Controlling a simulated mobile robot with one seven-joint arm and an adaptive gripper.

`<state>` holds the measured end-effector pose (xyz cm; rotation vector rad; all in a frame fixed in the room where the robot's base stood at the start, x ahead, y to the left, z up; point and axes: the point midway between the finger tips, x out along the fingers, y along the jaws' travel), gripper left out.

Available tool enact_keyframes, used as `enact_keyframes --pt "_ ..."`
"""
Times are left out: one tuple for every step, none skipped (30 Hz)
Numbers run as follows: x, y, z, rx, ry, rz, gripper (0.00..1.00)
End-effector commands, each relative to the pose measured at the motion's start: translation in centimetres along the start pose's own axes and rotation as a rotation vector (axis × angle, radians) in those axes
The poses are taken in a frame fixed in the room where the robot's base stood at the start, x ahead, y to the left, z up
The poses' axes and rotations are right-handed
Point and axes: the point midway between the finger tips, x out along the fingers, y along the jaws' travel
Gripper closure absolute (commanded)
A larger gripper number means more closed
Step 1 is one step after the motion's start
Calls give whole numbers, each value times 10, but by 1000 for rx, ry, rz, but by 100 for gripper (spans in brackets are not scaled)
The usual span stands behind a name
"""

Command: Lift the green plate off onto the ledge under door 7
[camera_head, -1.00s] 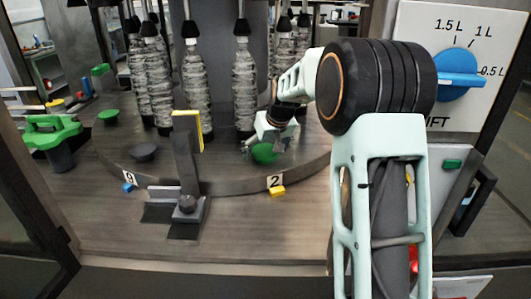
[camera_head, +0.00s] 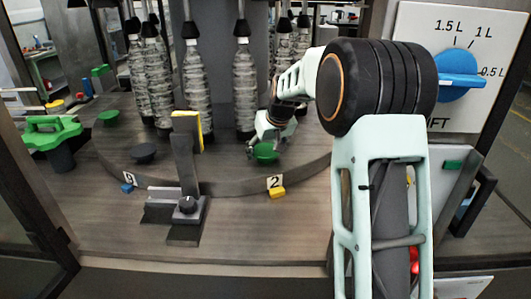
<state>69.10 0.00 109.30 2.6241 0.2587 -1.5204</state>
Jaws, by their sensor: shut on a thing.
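A small green round plate (camera_head: 265,154) is at the near edge of the round turntable (camera_head: 225,180), just behind the number 2 tag. My gripper (camera_head: 267,145) reaches down to it from the upper right and is shut on it. Whether the plate touches the turntable or hangs just above it, I cannot tell. Another green plate (camera_head: 108,118) lies farther left on the turntable. I see tags 9 and 2, but no door or ledge marked 7.
Several wrapped bottles (camera_head: 245,92) stand close behind my gripper. An upright bracket with a yellow pad (camera_head: 188,160) stands in front of the turntable, left of my gripper. A dark disc (camera_head: 144,153) and a green-handled object (camera_head: 52,133) are farther left. A dial panel (camera_head: 465,65) is at right.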

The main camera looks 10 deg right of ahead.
Motion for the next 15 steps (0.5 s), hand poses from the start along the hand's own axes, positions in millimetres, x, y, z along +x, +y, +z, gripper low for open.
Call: enact_keyframes --pt "-4 0 -3 0 3 1 66" --pt "-7 0 -5 0 3 1 66" --pt "-11 0 -7 0 4 1 66" --pt "-15 0 -10 0 5 1 66" --pt "-19 0 -12 0 4 1 66" --pt "-26 0 -16 0 6 2 66" --pt "-31 -3 -14 -2 5 1 66" --pt "-36 -6 -13 -2 4 0 66" --pt "-44 -10 -12 -3 6 1 66" --pt "-51 -12 -12 -3 6 1 66" --pt "-59 -16 -12 -3 7 1 66" --pt "-70 -20 -11 -3 8 1 66" --pt "-78 -24 -10 -3 6 1 66" --pt "-87 -27 -10 -4 8 2 66" --pt "-99 -32 -8 -3 7 2 66"
